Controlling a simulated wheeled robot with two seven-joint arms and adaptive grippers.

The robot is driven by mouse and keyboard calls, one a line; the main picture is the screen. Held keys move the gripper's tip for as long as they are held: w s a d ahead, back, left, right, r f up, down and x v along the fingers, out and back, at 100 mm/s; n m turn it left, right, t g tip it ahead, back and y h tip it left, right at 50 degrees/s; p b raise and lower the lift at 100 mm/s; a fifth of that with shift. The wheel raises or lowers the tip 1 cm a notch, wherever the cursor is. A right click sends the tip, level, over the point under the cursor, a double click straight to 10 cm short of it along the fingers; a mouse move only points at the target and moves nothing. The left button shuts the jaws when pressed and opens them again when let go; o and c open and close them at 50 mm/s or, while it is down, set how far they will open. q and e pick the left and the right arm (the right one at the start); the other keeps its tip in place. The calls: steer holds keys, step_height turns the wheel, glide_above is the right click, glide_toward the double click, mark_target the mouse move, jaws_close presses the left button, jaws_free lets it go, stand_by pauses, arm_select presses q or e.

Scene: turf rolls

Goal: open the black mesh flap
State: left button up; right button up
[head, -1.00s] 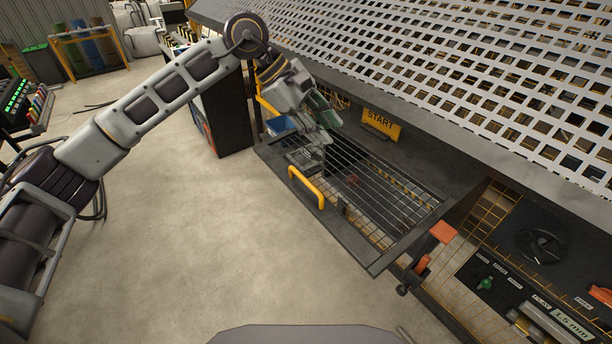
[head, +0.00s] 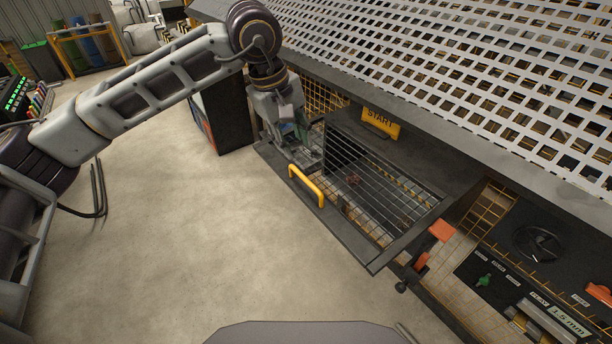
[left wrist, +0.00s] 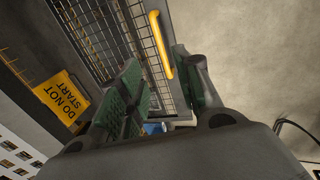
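The black mesh flap (head: 342,226) is a dark frame with thin bars and a yellow handle (head: 305,184) on its near edge. In the head view it stands out from the machine front, over the floor. My left gripper (head: 304,158) is by the flap's far left end, beyond the handle. In the left wrist view the green finger pads (left wrist: 158,88) are spread apart with nothing held between them. The handle (left wrist: 160,44) shows past the fingertips there. Whether the gripper touches the flap is hard to tell. My right gripper is out of view.
A perforated grey cover (head: 450,65) overhangs the machine. An orange-handled latch (head: 441,231) and a control panel (head: 535,275) are at the right. The floor (head: 190,235) left of the flap is clear.

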mark_target(307, 181)
arm_select(q)
steer(key=p+x, duration=0.2)
steer(key=x, duration=0.9)
steer(key=shift+d+f+p, duration=0.1)
steer(key=shift+f+p, duration=0.1)
steer(key=shift+p, duration=0.1)
steer(key=shift+x, duration=1.1)
jaws_close()
